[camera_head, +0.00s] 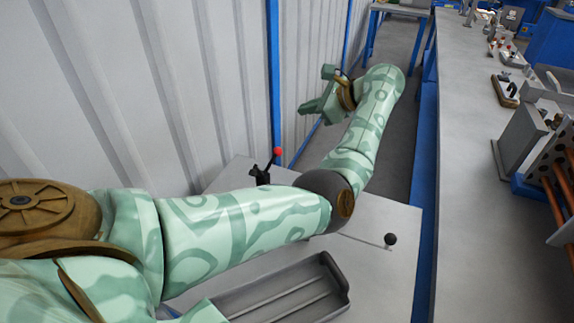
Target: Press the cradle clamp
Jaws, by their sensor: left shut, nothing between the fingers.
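A small black lever fixture with a red ball knob (263,170) stands on the grey table at the left, close to the wall. I cannot tell for sure whether it is the cradle clamp. A thin rod with a black ball knob (390,240) lies over the same table, to the right of my elbow. My left arm reaches over the table and bends away at the elbow. My left gripper (312,106) is at the far end, beyond the table and near the wall, apart from both levers. It is shut and empty. My right gripper is out of view.
A grey tray (335,277) sits at the near table edge, partly behind my arm. The grey table (385,285) is otherwise mostly bare. A long bench (462,130) with fixtures and tools runs along the right. A corrugated wall (225,60) bounds the left. A narrow aisle lies between.

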